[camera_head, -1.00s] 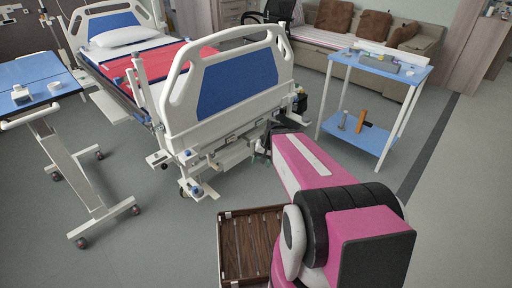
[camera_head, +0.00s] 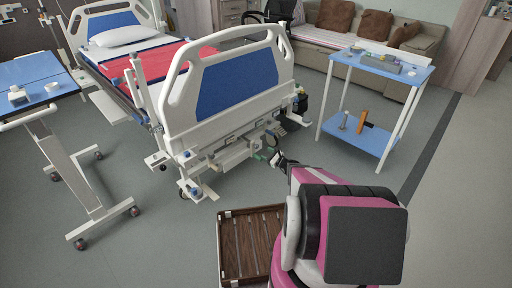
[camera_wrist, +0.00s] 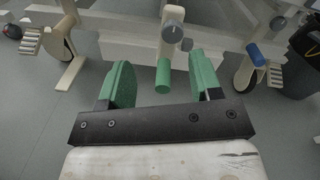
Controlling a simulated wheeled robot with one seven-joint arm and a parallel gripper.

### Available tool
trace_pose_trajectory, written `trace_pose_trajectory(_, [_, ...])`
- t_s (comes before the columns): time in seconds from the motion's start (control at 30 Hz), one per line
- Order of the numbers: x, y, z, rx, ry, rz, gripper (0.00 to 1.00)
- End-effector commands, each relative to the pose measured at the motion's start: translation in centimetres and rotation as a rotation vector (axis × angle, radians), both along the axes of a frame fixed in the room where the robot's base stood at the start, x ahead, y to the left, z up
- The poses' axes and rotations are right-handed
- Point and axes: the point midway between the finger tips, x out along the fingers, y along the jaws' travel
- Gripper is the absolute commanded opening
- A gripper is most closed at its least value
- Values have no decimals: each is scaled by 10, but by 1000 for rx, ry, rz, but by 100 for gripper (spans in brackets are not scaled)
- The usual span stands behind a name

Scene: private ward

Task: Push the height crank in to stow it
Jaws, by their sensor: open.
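The height crank shows in the wrist view as a green cylindrical grip (camera_wrist: 163,76) below a beige arm with a grey round hub (camera_wrist: 173,34). It hangs at the foot end of the hospital bed (camera_head: 236,85). My gripper (camera_wrist: 161,83) is open, with one green finger on each side of the grip and visible gaps on both sides. I cannot tell how deep the grip lies between the fingers. In the head view my gripper (camera_head: 268,158) is low under the footboard, small and partly hidden by my arm.
A brown slatted crate (camera_head: 250,245) stands on the floor in front of the bed. A blue-topped cart (camera_head: 385,70) is to the right, an overbed table (camera_head: 38,72) to the left. Bed pedals (camera_wrist: 255,55) flank the crank.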

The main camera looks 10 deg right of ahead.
Motion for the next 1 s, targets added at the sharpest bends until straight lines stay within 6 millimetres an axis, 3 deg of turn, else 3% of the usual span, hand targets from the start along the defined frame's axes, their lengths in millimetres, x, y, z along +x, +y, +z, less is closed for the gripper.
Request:
trace_pose_trajectory(0.1, [7, -10, -9, 54, 10, -46, 58])
trace_pose_trajectory(0.23, [13, -8, -10, 65, 11, -54, 58])
trace_pose_trajectory(0.7, [74, 37, -10, 62, 10, -52, 58])
trace_pose_trajectory(1.0, [92, 51, -10, 61, 11, -53, 58])
